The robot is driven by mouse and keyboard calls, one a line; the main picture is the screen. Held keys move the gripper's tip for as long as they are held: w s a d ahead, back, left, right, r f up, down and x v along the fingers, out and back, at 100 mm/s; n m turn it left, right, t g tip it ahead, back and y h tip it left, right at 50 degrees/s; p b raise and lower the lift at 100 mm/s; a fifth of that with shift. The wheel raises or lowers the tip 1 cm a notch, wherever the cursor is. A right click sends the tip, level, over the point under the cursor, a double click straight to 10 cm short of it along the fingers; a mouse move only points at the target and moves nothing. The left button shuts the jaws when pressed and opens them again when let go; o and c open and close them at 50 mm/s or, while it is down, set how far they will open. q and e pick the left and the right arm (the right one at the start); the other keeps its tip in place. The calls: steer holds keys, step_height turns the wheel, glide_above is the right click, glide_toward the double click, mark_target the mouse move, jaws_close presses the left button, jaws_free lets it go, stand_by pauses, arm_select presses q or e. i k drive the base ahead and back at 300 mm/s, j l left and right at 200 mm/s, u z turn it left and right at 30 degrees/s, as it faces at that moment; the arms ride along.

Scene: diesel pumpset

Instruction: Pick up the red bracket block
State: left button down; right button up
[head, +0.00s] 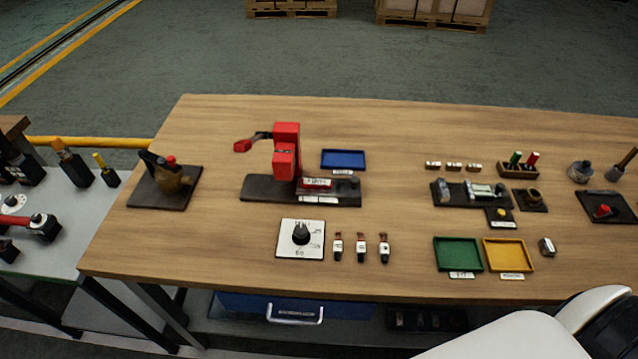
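A tall red block (286,140) stands upright on a long dark base plate (258,190), left of the middle of the wooden table. It looks most like the red bracket block, but I cannot tell for sure. A dark arm with a red end piece (243,146) reaches out to its left. A smaller red piece with a pale label (315,183) lies at its foot on the right. Neither of my grippers is in view.
A blue tray (343,159) lies just right of the red block. A white dial plate (300,238) and several small bottles (361,247) lie in front. A brown fitting on a dark plate (180,188) is to the left. Green (457,254) and yellow (508,254) trays lie front right.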

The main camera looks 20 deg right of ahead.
mark_target(306, 182)
steer(key=k+l+z, duration=0.2)
steer(key=l, duration=0.2)
steer(key=k+l+z, duration=0.15)
steer(key=l, duration=0.25)
steer(key=l+z, duration=0.2)
steer(key=l, duration=0.25)
steer(key=k+l+z, duration=0.15)
steer(key=l, duration=0.3)
